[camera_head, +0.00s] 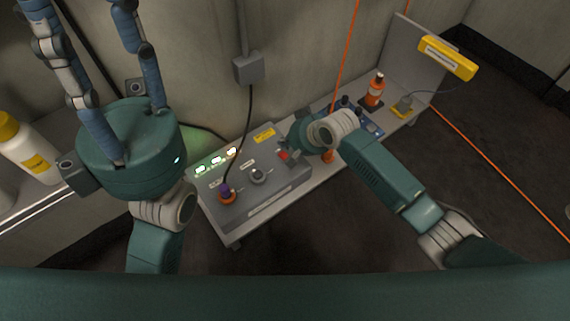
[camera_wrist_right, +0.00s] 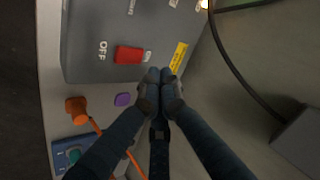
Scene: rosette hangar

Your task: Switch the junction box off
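The grey junction box (camera_head: 240,190) sits on a low bench against the wall, with several lit green-white indicators on its top. Its red switch (camera_head: 282,155) is at the right end, beside my right gripper (camera_head: 290,152). In the right wrist view the red switch (camera_wrist_right: 128,54) lies between an OFF label and a partly legible label. I cannot tell which way it is set. There my right gripper (camera_wrist_right: 162,78) has its fingertips together, empty, close to the switch; contact is unclear. My left gripper (camera_head: 85,12) has its fingers spread, empty, left of the box.
A wall box (camera_head: 248,69) with a cable hangs behind. A white bottle (camera_head: 28,150) stands far left. Orange cords cross the right side.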

